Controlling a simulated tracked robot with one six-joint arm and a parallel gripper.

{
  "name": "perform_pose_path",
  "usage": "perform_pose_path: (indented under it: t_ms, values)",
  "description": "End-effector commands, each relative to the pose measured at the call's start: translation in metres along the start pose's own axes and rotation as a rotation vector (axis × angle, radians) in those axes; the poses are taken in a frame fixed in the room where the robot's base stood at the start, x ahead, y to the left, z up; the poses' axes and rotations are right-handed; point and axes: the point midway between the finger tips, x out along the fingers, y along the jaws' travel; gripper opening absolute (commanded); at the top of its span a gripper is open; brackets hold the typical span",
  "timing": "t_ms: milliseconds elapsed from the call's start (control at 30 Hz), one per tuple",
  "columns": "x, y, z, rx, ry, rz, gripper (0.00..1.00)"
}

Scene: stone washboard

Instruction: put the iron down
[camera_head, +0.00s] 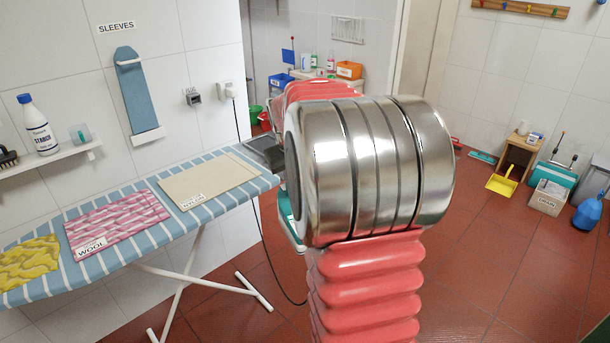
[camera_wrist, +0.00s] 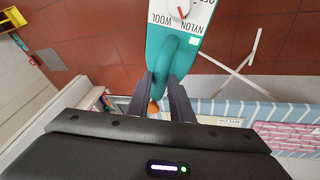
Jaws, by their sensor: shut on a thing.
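The teal iron (camera_wrist: 172,62) is held by its handle between the two dark fingers of my gripper (camera_wrist: 166,92) in the wrist view. Its pale dial panel (camera_wrist: 184,22) has a red pointer and the words NYLON and WOOL. In the head view my arm hides most of it; a teal edge of the iron (camera_head: 289,212) shows beside the board's right end. The blue striped ironing board (camera_head: 140,178) stands at left. It bears a yellow cloth (camera_head: 28,262), a pink striped cloth marked WOOL (camera_head: 115,220) and a beige cloth marked NYLON (camera_head: 208,182). A dark metal rest (camera_head: 265,152) is at its right end.
A black cord (camera_head: 262,235) runs from the wall socket (camera_head: 226,90) down to the red floor. A shelf (camera_head: 50,156) holds a starch bottle (camera_head: 38,125). A yellow dustpan (camera_head: 502,182) and boxes stand at right. The floor right of my arm is mostly clear.

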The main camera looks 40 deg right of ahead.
Motion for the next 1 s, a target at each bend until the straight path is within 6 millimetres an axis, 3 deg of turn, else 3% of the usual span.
perform_pose_path:
  t_ms: [467,1000]
  values:
    - [-0.005,-0.102,-0.012,0.049,0.003,0.025,0.0]
    - [-0.024,-0.23,-0.008,-0.051,0.037,-0.008,0.0]
